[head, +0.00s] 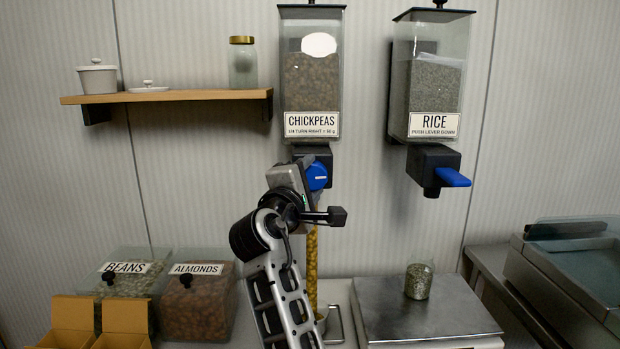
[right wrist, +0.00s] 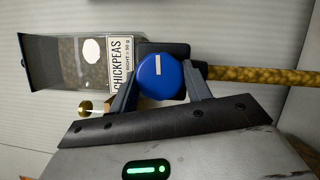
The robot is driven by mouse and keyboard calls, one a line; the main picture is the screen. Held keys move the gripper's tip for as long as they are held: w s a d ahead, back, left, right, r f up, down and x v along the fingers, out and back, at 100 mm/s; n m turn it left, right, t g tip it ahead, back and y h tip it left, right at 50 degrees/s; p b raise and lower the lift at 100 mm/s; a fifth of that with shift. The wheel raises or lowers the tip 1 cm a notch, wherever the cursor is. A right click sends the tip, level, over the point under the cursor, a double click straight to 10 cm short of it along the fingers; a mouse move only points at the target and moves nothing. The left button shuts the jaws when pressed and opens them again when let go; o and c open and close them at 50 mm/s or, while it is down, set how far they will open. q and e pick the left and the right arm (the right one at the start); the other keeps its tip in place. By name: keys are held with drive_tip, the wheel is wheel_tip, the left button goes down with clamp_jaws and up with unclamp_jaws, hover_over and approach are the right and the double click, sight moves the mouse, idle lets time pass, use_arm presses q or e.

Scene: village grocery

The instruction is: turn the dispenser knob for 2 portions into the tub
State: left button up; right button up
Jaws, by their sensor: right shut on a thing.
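The chickpeas dispenser (head: 310,75) hangs on the wall, partly full, with a label reading "1/4 turn right = 50 g". Its blue knob (head: 317,176) has a white mark, lying about level in the head view. My right gripper (right wrist: 160,85) is shut on the knob, one finger on each side of it in the right wrist view (right wrist: 162,78). A yellow-brown column of chickpeas (head: 311,265) runs down below the spout. At its foot a grey metal rim (head: 321,322), apparently the tub, shows mostly hidden behind my right arm. My left gripper is not in view.
A rice dispenser (head: 431,80) with a blue lever (head: 453,177) hangs to the right. Below it a steel scale (head: 425,312) bears a small glass jar (head: 418,282). Beans (head: 128,285) and almonds (head: 197,305) bins stand at left, under a wooden shelf (head: 165,96).

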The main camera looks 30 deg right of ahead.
drive_tip(key=shift+m, duration=0.5)
drive_tip(key=o, duration=1)
drive_tip(key=shift+c, duration=0.2)
